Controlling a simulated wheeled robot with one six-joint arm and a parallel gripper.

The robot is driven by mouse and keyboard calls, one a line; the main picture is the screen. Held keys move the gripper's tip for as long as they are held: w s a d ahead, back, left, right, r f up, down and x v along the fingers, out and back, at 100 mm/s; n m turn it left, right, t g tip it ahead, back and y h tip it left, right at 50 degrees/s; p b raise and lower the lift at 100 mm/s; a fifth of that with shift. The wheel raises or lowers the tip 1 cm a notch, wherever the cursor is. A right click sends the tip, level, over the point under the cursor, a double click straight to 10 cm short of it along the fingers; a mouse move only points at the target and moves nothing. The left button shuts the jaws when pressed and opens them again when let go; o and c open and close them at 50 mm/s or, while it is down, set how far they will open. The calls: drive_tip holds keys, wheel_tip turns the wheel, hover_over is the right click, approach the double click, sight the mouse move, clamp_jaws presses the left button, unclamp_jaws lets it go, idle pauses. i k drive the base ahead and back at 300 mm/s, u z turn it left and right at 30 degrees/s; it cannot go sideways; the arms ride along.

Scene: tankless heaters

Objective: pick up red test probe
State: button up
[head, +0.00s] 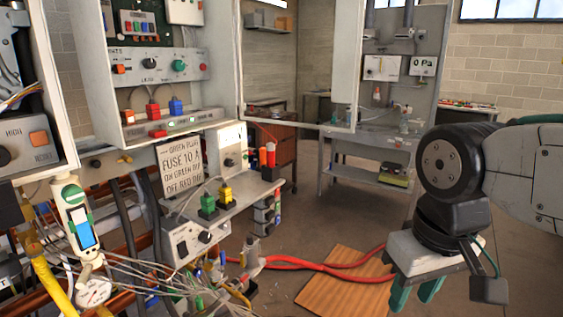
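Two upright red cylinders (271,154) stand side by side on a dark base at the back end of the grey shelf. One may be the red test probe, but they are too small to tell. A red plug-like piece (153,110) sits beside a blue one inside the open cabinet. My gripper (415,293) is at the lower right, pointing down over the floor. Its two green fingers are apart, with nothing visible between them, and the tips are partly cut off by the frame. It is well to the right of the shelf and touches none of these pieces.
The grey shelf (240,197) also bears green (208,204) and yellow (226,194) pieces. An open cabinet door (348,65) hangs above. Loose cables and thick red hoses (325,267) lie below, beside a wooden board (340,290). A workbench (370,145) stands behind.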

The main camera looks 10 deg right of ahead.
sight(270, 147)
drive_tip(key=z, duration=0.5)
drive_tip(key=k, duration=0.6)
drive_tip(key=z, duration=0.85)
drive_tip(key=i, duration=2.2)
drive_tip(key=u, duration=1.35)
drive_tip(key=i, duration=0.75)
drive_tip(key=u, duration=0.8)
